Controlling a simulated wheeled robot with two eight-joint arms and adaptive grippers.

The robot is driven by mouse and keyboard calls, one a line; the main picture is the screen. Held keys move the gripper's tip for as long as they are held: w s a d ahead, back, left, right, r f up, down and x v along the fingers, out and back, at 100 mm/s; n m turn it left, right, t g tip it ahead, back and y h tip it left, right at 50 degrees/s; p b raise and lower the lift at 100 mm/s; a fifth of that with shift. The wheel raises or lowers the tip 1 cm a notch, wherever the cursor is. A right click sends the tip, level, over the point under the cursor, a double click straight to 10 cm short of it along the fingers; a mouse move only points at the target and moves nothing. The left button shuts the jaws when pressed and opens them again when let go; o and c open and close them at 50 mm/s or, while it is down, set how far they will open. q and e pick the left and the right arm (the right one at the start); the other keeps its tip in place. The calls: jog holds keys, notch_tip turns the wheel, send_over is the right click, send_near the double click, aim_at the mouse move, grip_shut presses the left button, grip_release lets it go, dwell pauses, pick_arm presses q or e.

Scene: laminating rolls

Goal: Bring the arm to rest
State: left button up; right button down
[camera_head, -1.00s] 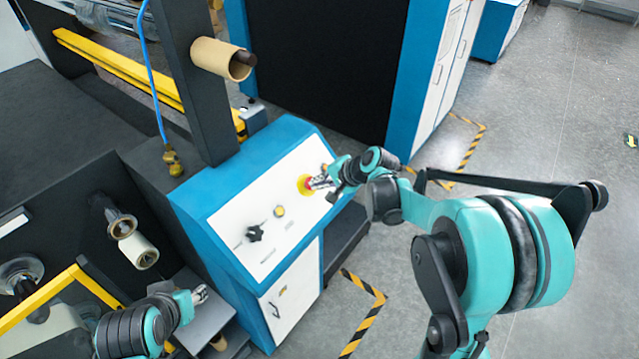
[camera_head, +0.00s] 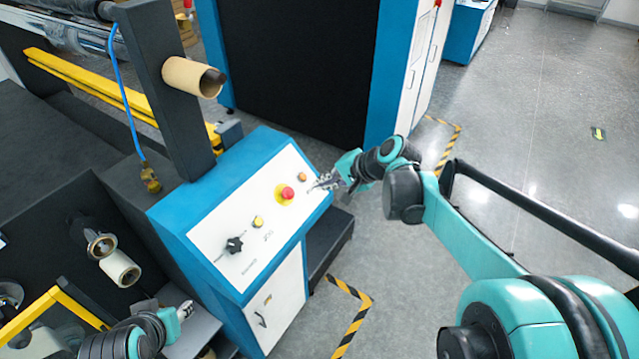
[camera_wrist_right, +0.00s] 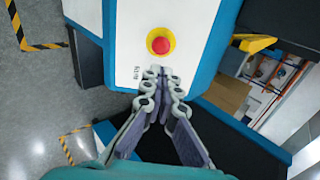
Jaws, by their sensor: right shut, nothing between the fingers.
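My right gripper (camera_head: 326,182) is shut and empty. It hangs at the right edge of the control panel, a short way right of the red emergency button (camera_head: 288,192) with its yellow base. In the right wrist view the shut fingers (camera_wrist_right: 160,74) point toward the red button (camera_wrist_right: 160,42), with a gap between them. My left gripper (camera_head: 185,310) is at the lower left, in front of the machine; it is too small to tell whether it is open or shut.
The blue and white control console (camera_head: 185,216) also carries a black knob (camera_head: 235,244) and a yellow button (camera_head: 258,222). A cardboard tube (camera_head: 190,77) sticks out above it. A tall blue and white cabinet (camera_head: 400,75) stands behind. Grey floor (camera_head: 530,120) is free at the right.

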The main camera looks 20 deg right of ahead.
pick_arm(q)
jog(key=shift+w, duration=0.1)
pick_arm(e)
jog(key=shift+w, duration=0.15)
pick_arm(q)
notch_tip(320, 180, down, 23)
jog(key=b, duration=2.3)
pick_arm(e)
jog(key=s+a+f+n+h, duration=0.1)
jog(key=s+f+n, duration=0.4)
jog(key=s+f, duration=0.5)
jog(key=s+a+f+n+h, duration=0.2)
jog(key=s+f+n+h, duration=0.2)
jog(key=s+f, duration=0.6)
notch_tip(320, 180, down, 8)
jog(key=shift+s+n, duration=0.15)
jog(key=shift+n, duration=0.85)
pick_arm(q)
jog(key=shift+o, duration=0.4)
jog(key=shift+f, duration=0.1)
pick_arm(e)
jog(key=shift+a, duration=0.1)
